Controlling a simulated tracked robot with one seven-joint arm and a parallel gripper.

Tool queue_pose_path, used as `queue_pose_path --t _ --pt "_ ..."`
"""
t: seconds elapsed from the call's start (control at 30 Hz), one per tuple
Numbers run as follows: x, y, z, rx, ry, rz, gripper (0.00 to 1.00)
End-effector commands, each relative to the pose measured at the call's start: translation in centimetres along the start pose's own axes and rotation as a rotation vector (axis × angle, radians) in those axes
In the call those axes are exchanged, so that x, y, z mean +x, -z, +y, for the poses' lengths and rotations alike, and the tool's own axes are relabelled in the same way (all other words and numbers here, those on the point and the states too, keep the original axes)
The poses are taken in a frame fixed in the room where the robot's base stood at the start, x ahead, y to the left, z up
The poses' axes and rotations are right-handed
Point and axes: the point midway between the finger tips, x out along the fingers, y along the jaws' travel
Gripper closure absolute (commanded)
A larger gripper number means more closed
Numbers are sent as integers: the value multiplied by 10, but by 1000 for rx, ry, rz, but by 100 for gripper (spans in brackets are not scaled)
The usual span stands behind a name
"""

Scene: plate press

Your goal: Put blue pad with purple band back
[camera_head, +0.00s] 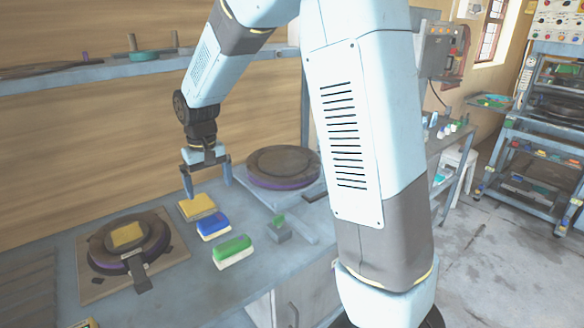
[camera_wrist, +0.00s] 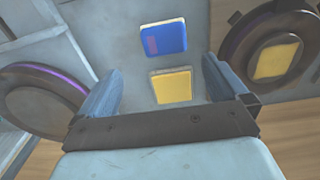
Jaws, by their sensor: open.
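The blue pad (camera_head: 213,224) lies on the grey bench, between a yellow pad (camera_head: 197,207) and a green pad (camera_head: 234,248). In the wrist view the blue pad (camera_wrist: 169,36) shows a purple patch at one side. My gripper (camera_head: 208,190) is open and empty above the bench, close to the yellow pad. In the wrist view the yellow pad (camera_wrist: 171,86) sits between my open fingers (camera_wrist: 160,86), and the blue pad is beyond it. I cannot tell the exact height of my fingertips.
A round dark press plate (camera_head: 105,250) with a yellow pad (camera_head: 127,235) on it stands at the left. Another round plate with a purple rim (camera_head: 283,182) stands behind on the right. A small green-topped block (camera_head: 278,231) lies right of the pads. A shelf (camera_head: 170,67) runs along the wall.

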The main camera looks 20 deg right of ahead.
Motion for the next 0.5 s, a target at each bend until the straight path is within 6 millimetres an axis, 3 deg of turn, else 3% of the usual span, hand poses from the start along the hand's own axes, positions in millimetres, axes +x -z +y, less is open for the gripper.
queue_pose_path --t 0.3,0.5 --pt "-71 -62 45 70 1 121 0" --pt "-106 -110 69 115 -5 202 0"
